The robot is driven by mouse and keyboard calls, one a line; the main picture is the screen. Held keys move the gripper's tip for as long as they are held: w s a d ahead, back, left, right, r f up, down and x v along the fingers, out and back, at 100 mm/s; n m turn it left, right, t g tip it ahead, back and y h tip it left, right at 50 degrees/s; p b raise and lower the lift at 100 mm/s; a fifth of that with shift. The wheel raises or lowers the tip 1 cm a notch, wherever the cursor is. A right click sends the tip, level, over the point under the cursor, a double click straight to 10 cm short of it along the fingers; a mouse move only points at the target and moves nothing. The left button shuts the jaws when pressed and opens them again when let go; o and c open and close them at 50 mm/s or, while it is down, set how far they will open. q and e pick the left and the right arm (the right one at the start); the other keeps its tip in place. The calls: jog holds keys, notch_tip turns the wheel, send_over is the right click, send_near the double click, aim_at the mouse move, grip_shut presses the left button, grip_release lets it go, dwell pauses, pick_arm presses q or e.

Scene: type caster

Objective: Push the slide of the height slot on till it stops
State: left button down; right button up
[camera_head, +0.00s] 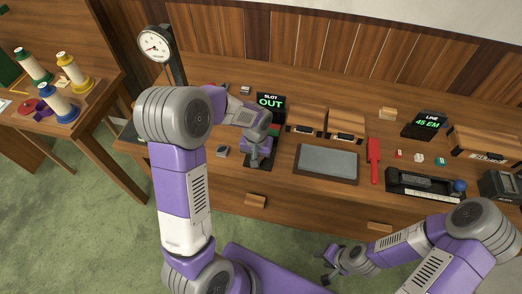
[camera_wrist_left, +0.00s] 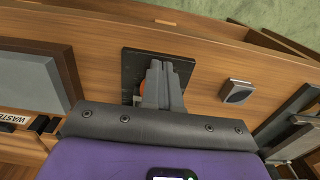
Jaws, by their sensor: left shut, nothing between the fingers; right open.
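The height slot has a dark base plate (camera_head: 258,166) on the bench, and my left gripper (camera_head: 256,158) is over it. In the left wrist view the dark plate (camera_wrist_left: 131,62) lies behind my left gripper (camera_wrist_left: 165,68), whose fingers are shut with nothing between them. Orange parts (camera_wrist_left: 141,88) show beside the fingers; the fingers hide most of the slide, and I cannot tell if they touch it. A display (camera_head: 270,102) behind reads "SLOT OUT". My right gripper (camera_head: 329,272) is open and empty, low in front of the bench.
A small grey block (camera_head: 222,151) stands left of the slot. A grey slab (camera_head: 327,161), a red tool (camera_head: 374,160) and a dark tray (camera_head: 425,187) lie to the right. A dial gauge (camera_head: 155,44) stands at the back left. Wooden boxes (camera_head: 306,119) stand behind the slab.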

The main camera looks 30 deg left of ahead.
pick_arm(q)
jog(key=shift+w+a, duration=0.2)
jog(key=shift+w, duration=0.6)
dwell(0.6)
jog(key=shift+w+a, duration=0.1)
jog(key=shift+w, duration=0.35)
dwell(0.3)
jog(key=shift+w+a, duration=0.1)
jog(key=shift+w, duration=0.1)
jog(key=shift+w+a+p, duration=0.2)
jog(key=shift+w+p, duration=0.1)
jog(key=shift+w, duration=0.5)
jog(key=shift+w+a+p, duration=0.15)
jog(key=shift+w+p, duration=0.15)
jog(key=shift+w, duration=0.5)
dwell(1.6)
jog(key=shift+r, duration=0.1)
dwell(0.7)
notch_tip(320, 180, up, 7)
jog(key=p, duration=0.5)
jog(key=shift+w, duration=0.15)
dwell(0.5)
